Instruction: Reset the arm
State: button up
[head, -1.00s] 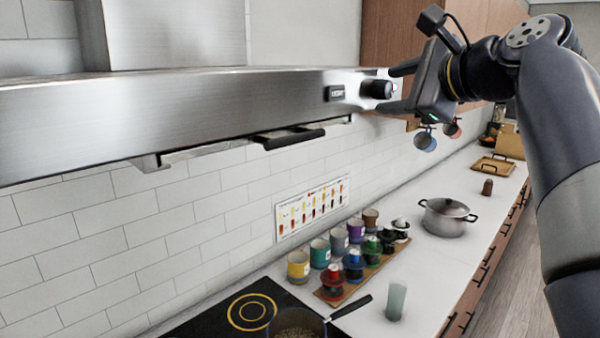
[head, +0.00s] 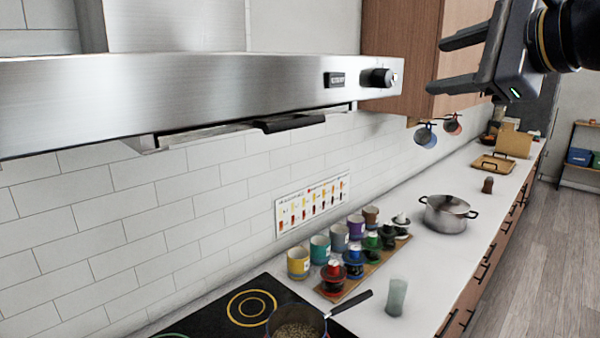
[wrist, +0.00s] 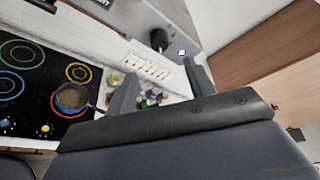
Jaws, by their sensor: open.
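My gripper (head: 436,65) is open and empty at the upper right of the head view. Its two fingers point left, toward the range hood. It is raised above the counter, in front of the wooden cabinet, and apart from the hood knob (head: 378,77). In the wrist view its two fingers (wrist: 160,95) stand apart with nothing between them. Most of my arm is outside the head view.
The steel range hood (head: 200,95) spans the left. The wooden cabinet (head: 400,45) is behind my gripper. Open floor lies at the right.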

aim_at(390, 79)
jog(key=p+x, duration=0.2)
jog(key=x, duration=0.7)
jog(key=shift+w+a, duration=0.25)
jog(key=shift+w, duration=0.1)
jog(key=shift+w+f, duration=0.15)
jog(key=shift+w, duration=0.05)
jog(key=shift+s+n+t, duration=0.2)
jog(key=shift+n+t, duration=0.3)
jog(key=shift+n, duration=0.5)
jog(key=n+t, duration=0.1)
jog(key=n, duration=0.2)
jog(key=shift+f, duration=0.1)
jog(key=shift+f+n+t+b, duration=0.15)
jog(key=shift+n+t+b, duration=0.6)
jog(key=shift+n, duration=0.75)
jog(key=n+y+b, duration=0.1)
jog(key=n+b, duration=0.1)
jog(key=n+t+b, duration=0.1)
jog(key=n+b, duration=0.1)
jog(key=shift+w+f+n+y, duration=0.1)
jog(key=shift+f+n+y, duration=0.15)
jog(key=shift+n+y, duration=0.15)
jog(key=shift+r+n+y+b, duration=0.1)
jog(key=shift+n+y+b, duration=0.5)
jog(key=shift+n, duration=0.7)
jog(key=shift+n+y+b, duration=0.5)
jog(key=shift+n+b, duration=0.15)
jog(key=shift+n, duration=0.65)
